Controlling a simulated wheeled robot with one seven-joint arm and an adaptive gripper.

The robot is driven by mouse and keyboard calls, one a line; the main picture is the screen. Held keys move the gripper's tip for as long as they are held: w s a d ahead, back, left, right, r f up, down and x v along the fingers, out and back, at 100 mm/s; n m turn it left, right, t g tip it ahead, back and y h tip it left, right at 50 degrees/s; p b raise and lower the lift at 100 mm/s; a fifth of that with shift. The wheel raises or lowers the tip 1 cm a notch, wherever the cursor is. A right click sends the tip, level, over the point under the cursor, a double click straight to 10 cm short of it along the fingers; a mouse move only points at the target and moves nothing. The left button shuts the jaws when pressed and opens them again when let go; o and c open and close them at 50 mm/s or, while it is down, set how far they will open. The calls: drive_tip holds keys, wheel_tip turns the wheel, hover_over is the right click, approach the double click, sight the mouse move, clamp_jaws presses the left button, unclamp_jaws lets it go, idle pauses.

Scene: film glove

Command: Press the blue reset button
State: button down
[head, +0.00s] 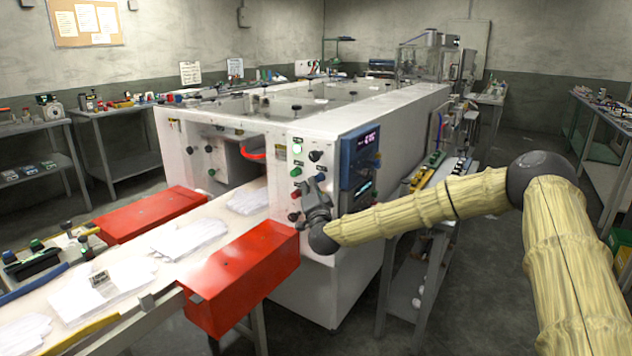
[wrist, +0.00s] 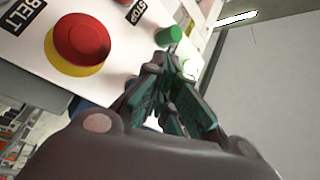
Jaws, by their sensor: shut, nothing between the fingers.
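A white machine's control panel (head: 284,180) carries several buttons. A small blue button (head: 320,177) shows in the head view just above my gripper (head: 311,187). My gripper is shut and empty, with its fingers toward the panel face. In the wrist view, my gripper's fingers (wrist: 165,70) come together near a green button (wrist: 168,34). A patch of blue shows behind the fingers, mostly hidden, and I cannot tell whether it is the reset button. I cannot tell whether the fingertips touch anything.
A red stop button (wrist: 80,40) on a yellow base sits left of my fingers, by the labels BELT and STOP. A red box (head: 240,275) juts out below my gripper. A conveyor (head: 195,215) with white gloves lies left. Open floor (head: 460,300) lies right.

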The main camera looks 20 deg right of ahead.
drive_tip(key=shift+s+a, duration=0.5)
drive_tip(key=shift+a, duration=0.1)
drive_tip(key=s+a, duration=0.1)
drive_tip(key=a, duration=0.1)
drive_tip(key=s+a, duration=0.2)
idle(0.7)
idle(0.5)
